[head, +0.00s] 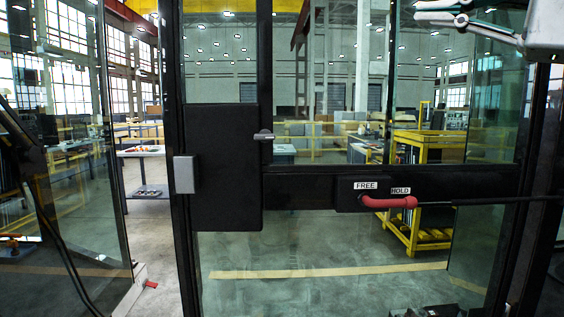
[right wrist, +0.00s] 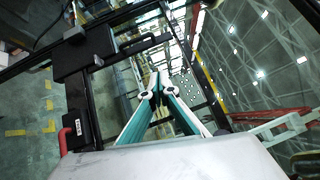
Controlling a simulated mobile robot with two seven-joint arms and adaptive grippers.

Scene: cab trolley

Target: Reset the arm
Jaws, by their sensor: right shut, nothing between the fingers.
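My right gripper (head: 418,10) is at the top right of the head view, high in front of the glass and above the red handle. Its fingers are shut and empty; the right wrist view shows the fingertips (right wrist: 156,84) together. The red handle (head: 390,202) lies roughly level on the dark crossbar, near the FREE (head: 367,186) and HOLD (head: 401,190) labels. It also shows at the lower left of the right wrist view (right wrist: 63,140), apart from the fingers. My left gripper is not in view.
A dark-framed glass door carries a black lock box (head: 225,150) with a grey block (head: 184,174) at its left edge. A small lever (head: 264,136) sticks out beside it. A gap opens left of the door. Behind the glass stands a yellow rack (head: 428,146).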

